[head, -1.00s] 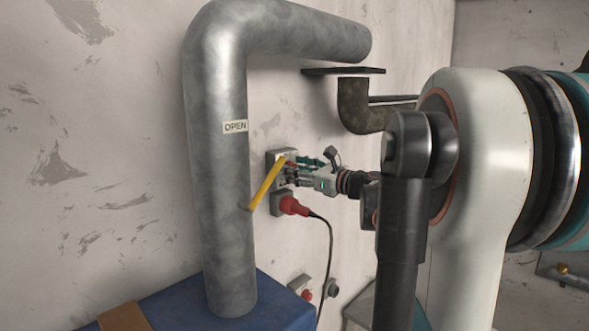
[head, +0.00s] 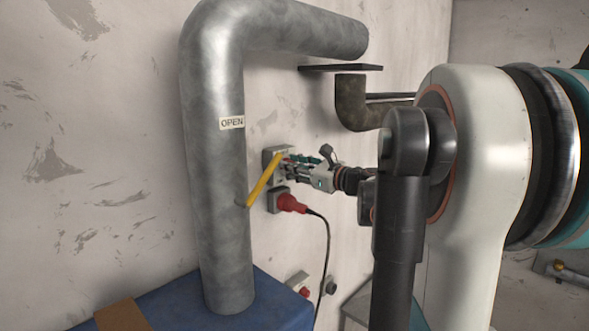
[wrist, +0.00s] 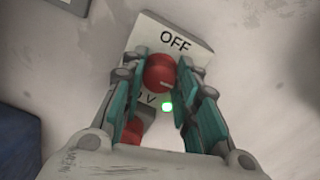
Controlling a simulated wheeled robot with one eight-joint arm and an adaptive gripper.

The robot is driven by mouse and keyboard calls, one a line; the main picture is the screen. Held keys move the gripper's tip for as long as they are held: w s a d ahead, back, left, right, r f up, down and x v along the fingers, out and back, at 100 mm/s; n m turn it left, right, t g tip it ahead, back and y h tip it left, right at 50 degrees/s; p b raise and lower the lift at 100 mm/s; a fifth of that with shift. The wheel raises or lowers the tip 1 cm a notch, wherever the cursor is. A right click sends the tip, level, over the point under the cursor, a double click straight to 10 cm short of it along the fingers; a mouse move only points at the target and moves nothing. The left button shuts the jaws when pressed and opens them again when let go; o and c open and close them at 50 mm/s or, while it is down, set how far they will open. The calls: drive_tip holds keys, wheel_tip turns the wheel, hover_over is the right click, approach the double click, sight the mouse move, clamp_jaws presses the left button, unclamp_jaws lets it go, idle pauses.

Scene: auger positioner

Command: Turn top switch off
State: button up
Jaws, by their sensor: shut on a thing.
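The top switch is a grey box (head: 269,163) on the wall, with a pale plate (wrist: 203,52) marked OFF in the wrist view. A round red knob (wrist: 159,73) sits below the OFF lettering. A green light (wrist: 167,106) glows beside it. My gripper (wrist: 162,76) has its teal fingers on both sides of the knob and is shut on it. In the head view my gripper (head: 300,168) reaches the box from the right, and its fingers hide much of the box face.
A yellow lever (head: 262,183) slants past the box to a thick grey pipe (head: 216,190) labelled OPEN. A red plug (head: 291,203) with a black cable sits just below the box. A dark elbow pipe (head: 353,104) projects above. A blue box (head: 275,301) stands below.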

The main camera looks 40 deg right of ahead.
drive_tip(key=shift+a+n+b, duration=0.15)
drive_tip(key=shift+n+b, duration=2.25)
drive_tip(key=shift+n, duration=5.9)
drive_tip(key=shift+h, duration=0.3)
drive_tip(key=o, duration=1)
drive_tip(key=shift+w+f, duration=0.1)
drive_tip(key=shift+o, duration=0.2)
